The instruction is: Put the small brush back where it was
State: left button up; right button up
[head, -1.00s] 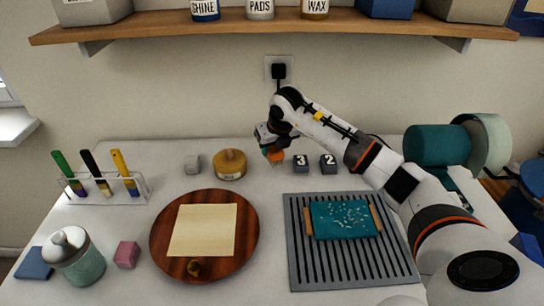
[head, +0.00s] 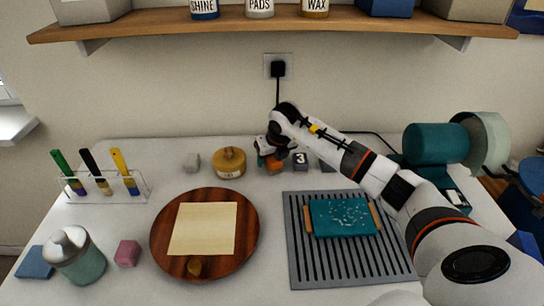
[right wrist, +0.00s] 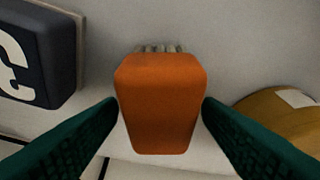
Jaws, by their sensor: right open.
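A small orange block-shaped thing (head: 275,167) with pale bristle-like tufts along its far edge, seemingly the small brush, is at the back of the white table. In the right wrist view the orange thing (right wrist: 160,105) lies between the two dark green fingers of my right gripper (right wrist: 160,112). The gripper is open, with a finger close along each side; I cannot tell whether they touch it. In the head view my right gripper (head: 268,158) is low over the table between a round tan-lidded pot and a dark number 3 block. My left gripper is not in view.
The tan pot (head: 229,163) is just left of the gripper, the number 3 block (head: 300,161) just right; it also shows in the right wrist view (right wrist: 55,50). A brush rack (head: 145,190), a wooden disc (head: 170,255) and a grey ribbed mat (head: 300,270) lie around. A shelf (head: 240,24) hangs above.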

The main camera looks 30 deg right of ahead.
jog(key=shift+r, duration=0.2)
jog(key=b+v, duration=0.1)
jog(key=v, duration=1)
jog(key=shift+s+r, duration=0.2)
jog(key=shift+r, duration=0.15)
jog(key=shift+a, duration=0.1)
